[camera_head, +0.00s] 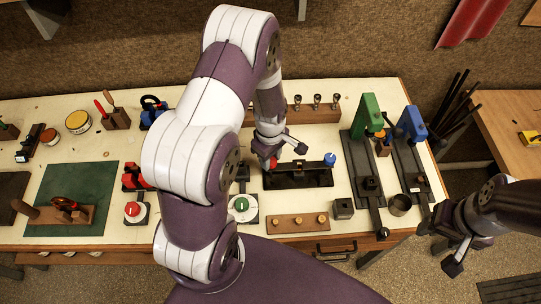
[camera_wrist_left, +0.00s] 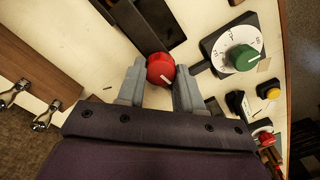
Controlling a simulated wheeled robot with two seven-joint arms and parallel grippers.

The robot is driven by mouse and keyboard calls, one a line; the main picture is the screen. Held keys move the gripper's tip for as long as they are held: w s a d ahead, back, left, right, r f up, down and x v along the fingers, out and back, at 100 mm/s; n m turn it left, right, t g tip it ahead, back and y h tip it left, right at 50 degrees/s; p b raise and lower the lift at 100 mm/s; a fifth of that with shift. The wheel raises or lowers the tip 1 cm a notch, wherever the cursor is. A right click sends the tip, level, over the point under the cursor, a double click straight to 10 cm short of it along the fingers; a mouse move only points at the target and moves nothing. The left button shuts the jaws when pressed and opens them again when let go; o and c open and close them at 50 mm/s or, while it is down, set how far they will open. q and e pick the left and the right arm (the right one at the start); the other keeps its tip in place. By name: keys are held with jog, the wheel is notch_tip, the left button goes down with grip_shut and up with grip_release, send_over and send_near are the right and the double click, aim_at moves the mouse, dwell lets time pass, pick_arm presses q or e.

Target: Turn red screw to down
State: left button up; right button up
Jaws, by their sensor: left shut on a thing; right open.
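The red screw (camera_wrist_left: 160,69) is a round red knob with a white pointer line, at one end of a long black block. In the left wrist view it sits between the two fingertips, and its white line points to the lower right. My left gripper (camera_wrist_left: 156,88) is shut on it. In the head view the red screw (camera_head: 273,162) is partly hidden by my left gripper (camera_head: 281,149), which comes down at the left end of the black block (camera_head: 300,177). My right gripper (camera_head: 450,251) is open and empty, off the table's front right corner.
A blue knob (camera_head: 329,159) stands at the block's right end. A green dial (camera_head: 241,205) and a red dial (camera_head: 132,210) sit nearer the front edge. Green (camera_head: 367,116) and blue (camera_head: 411,123) tools stand at right. My left arm covers the table's middle.

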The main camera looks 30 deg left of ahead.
pick_arm(q)
jog(key=n, duration=0.4)
jog(key=shift+w+r+n, duration=0.15)
jog(key=shift+w+n, duration=0.05)
jog(key=shift+n, duration=0.1)
jog(key=n, duration=0.3)
jog(key=shift+n, duration=0.3)
jog(key=n, duration=0.4)
jog(key=shift+s, duration=0.1)
jog(key=shift+n, duration=1.8)
jog(key=o, duration=1)
jog(key=shift+s, duration=0.1)
jog(key=shift+o, duration=0.2)
